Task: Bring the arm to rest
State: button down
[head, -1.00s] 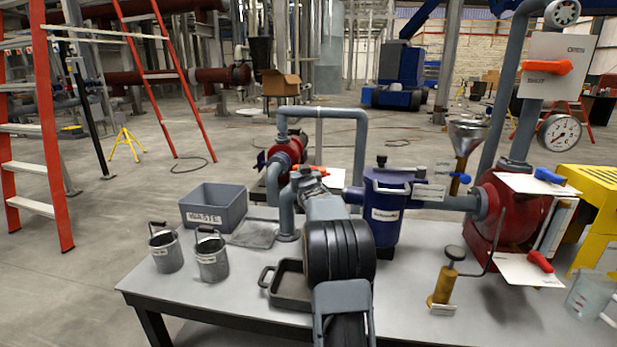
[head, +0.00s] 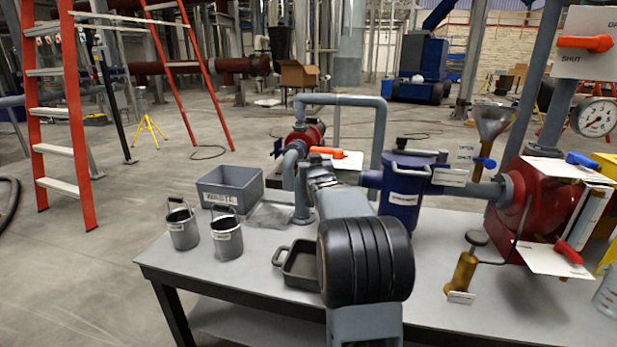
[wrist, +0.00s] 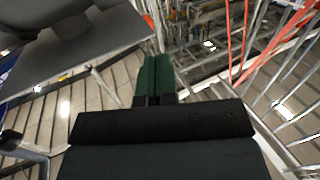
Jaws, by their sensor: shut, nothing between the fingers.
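My arm reaches over the bench from the bottom of the head view, with its black ribbed joint in front. My gripper's fingertips cannot be made out in the head view. In the wrist view my gripper (wrist: 155,72) shows as two green fingers lying together, shut and empty. They point away from the camera over open floor, apart from any object. A grey flat surface (wrist: 75,52) lies to the left of the fingers in the wrist view, and red ladder rails lie to the right.
The bench (head: 240,277) holds a waste bin (head: 230,187), two small buckets (head: 226,238), a black tray (head: 297,268), a blue strainer vessel (head: 402,197), red pump housing (head: 535,207) and a brass hand pump (head: 463,270). A red ladder (head: 78,130) stands left.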

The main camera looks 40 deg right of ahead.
jog(key=s+a+r+n+g+y+p, duration=0.1)
jog(key=s+a+r+y+p, duration=0.15)
jog(key=s+a+p, duration=0.35)
jog(key=s+a+r+g+y+p, duration=0.1)
jog(key=s+a+r+p, duration=0.1)
jog(key=a+r+p, duration=0.4)
jog(key=s+a+r+n+g+y+p, duration=0.2)
jog(key=s+a+g+p, duration=0.3)
jog(key=s+a+p, duration=0.4)
jog(key=s+a+r+n+g+y+p, duration=0.2)
jog(key=s+a+g+p, duration=0.3)
jog(key=s+a+p, duration=0.4)
jog(key=s+r+p, duration=0.1)
jog(key=s, duration=0.3)
jog(key=shift+a+r+y+p, duration=0.15)
jog(key=shift+a+y+p, duration=0.2)
jog(key=shift+a+p, duration=0.05)
